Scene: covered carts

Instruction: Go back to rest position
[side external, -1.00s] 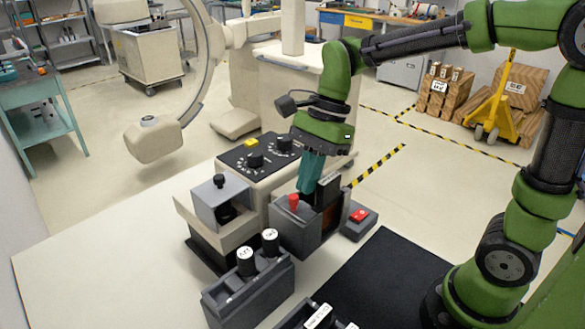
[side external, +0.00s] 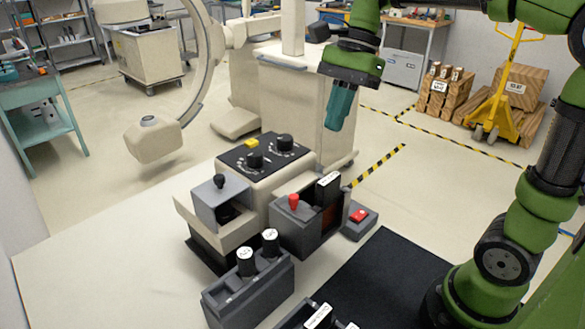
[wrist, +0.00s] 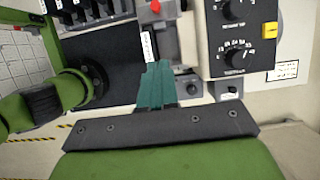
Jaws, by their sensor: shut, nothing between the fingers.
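My gripper (side external: 341,107) has teal fingers and is shut and empty. In the side external view it hangs in the air above and behind the grey box with the red-knobbed lever (side external: 294,203) and the black labelled block (side external: 328,190), clear of both. In the wrist view the teal fingers (wrist: 157,84) are pressed together, with the red knob (wrist: 155,7) beyond them near the top edge.
A control panel (side external: 240,160) with black dials and a yellow button stands left of the grey box. A red button box (side external: 359,217) sits to its right. A grey holder (side external: 250,292) with labelled cylinders is in front. A black mat (side external: 385,275) lies bare at right.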

